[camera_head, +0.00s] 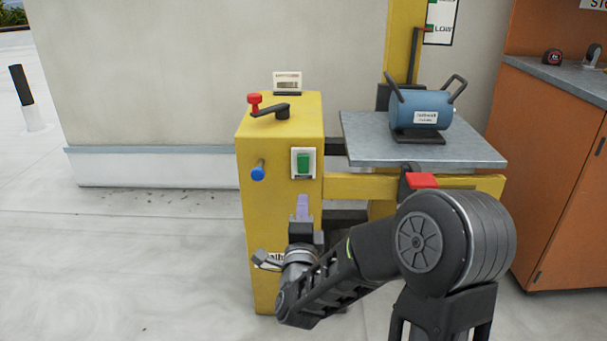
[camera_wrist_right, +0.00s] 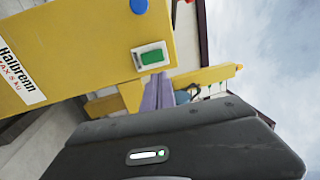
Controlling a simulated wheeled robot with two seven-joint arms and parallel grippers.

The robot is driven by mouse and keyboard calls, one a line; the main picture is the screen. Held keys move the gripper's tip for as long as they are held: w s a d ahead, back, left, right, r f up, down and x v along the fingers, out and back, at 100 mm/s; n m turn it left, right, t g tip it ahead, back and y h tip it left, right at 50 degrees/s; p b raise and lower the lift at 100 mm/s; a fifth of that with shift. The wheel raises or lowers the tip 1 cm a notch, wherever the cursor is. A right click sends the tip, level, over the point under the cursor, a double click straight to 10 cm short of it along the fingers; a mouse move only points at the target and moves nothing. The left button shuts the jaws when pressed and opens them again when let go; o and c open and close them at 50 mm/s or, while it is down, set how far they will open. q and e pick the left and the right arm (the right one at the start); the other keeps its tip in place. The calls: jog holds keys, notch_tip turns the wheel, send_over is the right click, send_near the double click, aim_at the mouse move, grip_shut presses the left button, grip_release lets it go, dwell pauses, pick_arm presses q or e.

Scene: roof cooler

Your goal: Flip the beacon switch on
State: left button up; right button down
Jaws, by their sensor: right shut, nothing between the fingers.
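A green rocker switch (camera_head: 303,163) in a white frame sits on the front of a yellow cabinet (camera_head: 280,215). It also shows in the right wrist view (camera_wrist_right: 152,57), just beyond the fingertips. No wording on it ties it to a beacon, and I cannot tell its on or off position. My right gripper (camera_head: 302,206) points up just below the switch, apart from it in the head view. Its lavender fingers (camera_wrist_right: 158,92) are shut together and empty. My left gripper is in neither view.
A blue knob (camera_head: 257,173) is left of the switch. A red-knobbed crank (camera_head: 268,107) is on the cabinet top. A grey platform (camera_head: 420,150) to the right carries a blue cylinder (camera_head: 419,110) with handles. An orange cabinet (camera_head: 555,160) stands far right. The floor at left is mostly clear.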

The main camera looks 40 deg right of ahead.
jog(key=shift+w, duration=0.1)
jog(key=p, duration=0.2)
send_near(304, 160)
jog(key=x, duration=0.5)
jog(key=shift+w+d, duration=0.1)
jog(key=shift+w, duration=0.15)
jog(key=shift+w+d+r, duration=0.1)
jog(key=shift+w+d, duration=0.3)
jog(key=shift+w, duration=0.1)
